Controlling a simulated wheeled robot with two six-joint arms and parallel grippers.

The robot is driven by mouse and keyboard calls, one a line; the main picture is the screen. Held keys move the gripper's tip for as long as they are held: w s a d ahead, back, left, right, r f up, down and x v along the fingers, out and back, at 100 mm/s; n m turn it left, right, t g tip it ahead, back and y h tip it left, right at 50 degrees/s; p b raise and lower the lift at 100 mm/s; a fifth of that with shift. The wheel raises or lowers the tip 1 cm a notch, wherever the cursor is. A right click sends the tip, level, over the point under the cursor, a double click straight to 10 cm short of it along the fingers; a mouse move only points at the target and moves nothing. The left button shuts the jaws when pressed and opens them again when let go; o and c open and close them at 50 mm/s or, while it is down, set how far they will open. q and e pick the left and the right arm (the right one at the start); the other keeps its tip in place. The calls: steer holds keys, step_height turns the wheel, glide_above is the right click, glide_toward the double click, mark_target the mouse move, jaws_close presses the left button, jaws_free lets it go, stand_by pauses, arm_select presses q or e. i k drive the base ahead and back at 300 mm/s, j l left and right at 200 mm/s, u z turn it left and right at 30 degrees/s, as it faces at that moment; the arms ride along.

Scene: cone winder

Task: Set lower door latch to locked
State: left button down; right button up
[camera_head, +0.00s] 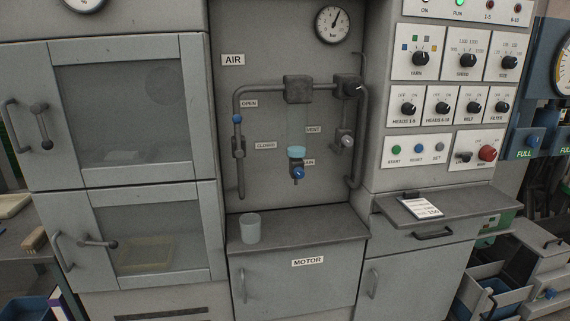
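The lower door (208,235) is a grey framed door with a window, at the lower left of the cabinet. It looks closed. Its latch (98,243) is a short dark lever with a round knob at its right end. The lever lies roughly level, pointing right over the window's edge. A bent pull handle (62,252) sits left of it. The upper door (198,110) looks closed too, and its latch (43,127) hangs roughly downward with the knob at the bottom. No lock markings are readable beside either latch. Neither of my grippers is in view.
An air panel with pipes (240,105) and valves stands right of the doors. A cup (250,228) stands on the ledge below it. A control panel (447,90) and a shelf (450,204) jut out at the right. The space before the lower door looks clear.

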mark_target(99, 244)
steer(key=u, duration=1.3)
